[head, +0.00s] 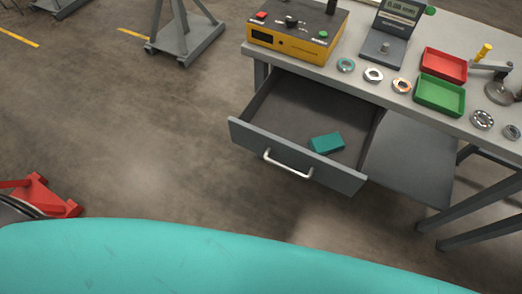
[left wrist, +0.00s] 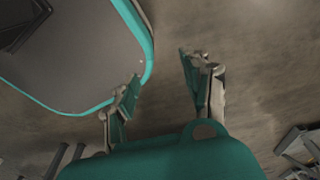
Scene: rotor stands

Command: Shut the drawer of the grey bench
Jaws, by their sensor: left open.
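The grey bench (head: 400,104) stands at the upper right of the head view. Its drawer (head: 294,158) is pulled well out, with a silver bar handle (head: 287,163) on the front panel. A teal block (head: 326,143) lies inside the drawer. My left gripper (left wrist: 160,75) shows only in the left wrist view, with its two fingers apart and nothing between them. It is over bare floor, and neither the drawer nor its handle can be made out there. My right gripper is in neither view.
On the bench top are a yellow control box (head: 295,30), a gauge (head: 390,30), a red tray (head: 444,65), a green tray (head: 439,96) and several small rings. A grey stand (head: 186,40) is at the back. A red part (head: 45,196) sits at lower left.

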